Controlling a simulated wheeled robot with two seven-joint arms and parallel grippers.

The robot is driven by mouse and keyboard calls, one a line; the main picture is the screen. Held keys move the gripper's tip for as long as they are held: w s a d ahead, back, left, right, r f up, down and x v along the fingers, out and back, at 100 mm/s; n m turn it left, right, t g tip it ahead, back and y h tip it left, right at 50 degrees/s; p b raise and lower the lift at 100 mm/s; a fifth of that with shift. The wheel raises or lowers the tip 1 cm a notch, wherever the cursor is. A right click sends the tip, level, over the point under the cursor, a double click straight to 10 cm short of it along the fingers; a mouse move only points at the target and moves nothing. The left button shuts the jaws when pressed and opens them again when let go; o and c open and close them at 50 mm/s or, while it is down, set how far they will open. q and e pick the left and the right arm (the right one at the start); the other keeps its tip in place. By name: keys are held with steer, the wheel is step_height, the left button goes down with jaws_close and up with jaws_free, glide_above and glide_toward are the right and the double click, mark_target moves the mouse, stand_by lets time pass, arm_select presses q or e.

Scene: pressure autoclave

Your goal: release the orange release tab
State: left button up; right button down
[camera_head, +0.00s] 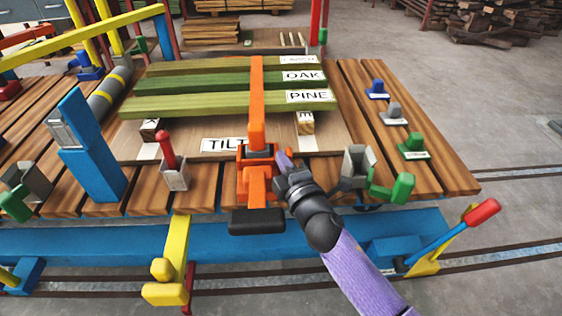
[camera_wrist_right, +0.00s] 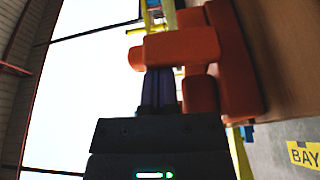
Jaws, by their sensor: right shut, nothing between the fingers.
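An orange clamp-like mechanism (camera_head: 256,176) stands at the front edge of the wooden deck, with a tall orange bar (camera_head: 257,100) and a black-ended lower lever (camera_head: 257,221). I cannot tell which part is the release tab. My right gripper (camera_head: 284,161) is shut and empty, its purple fingers beside the mechanism's right side. In the right wrist view, the shut fingers (camera_wrist_right: 158,88) reach a rounded orange piece (camera_wrist_right: 180,47), seemingly close to it or touching; I cannot tell which. My left gripper is not in view.
Green boards (camera_head: 230,103) labelled OAK and PINE lie behind the mechanism. A red-handled holder (camera_head: 173,170) stands to its left, a grey bracket (camera_head: 357,166) to its right. A blue post (camera_head: 90,150) rises further left. A blue rail (camera_head: 130,240) runs along the front.

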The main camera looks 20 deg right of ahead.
steer(key=shift+s+d+m+t+b, duration=0.15)
steer(key=shift+d+m+t+b, duration=0.2)
steer(key=shift+m, duration=0.6)
steer(key=shift+s+d+m+t+b, duration=0.15)
steer(key=shift+d+m+b, duration=0.25)
steer(key=shift+m, duration=0.55)
steer(key=shift+d, duration=0.2)
steer(key=shift+s+d+f, duration=0.1)
steer(key=shift+d, duration=0.1)
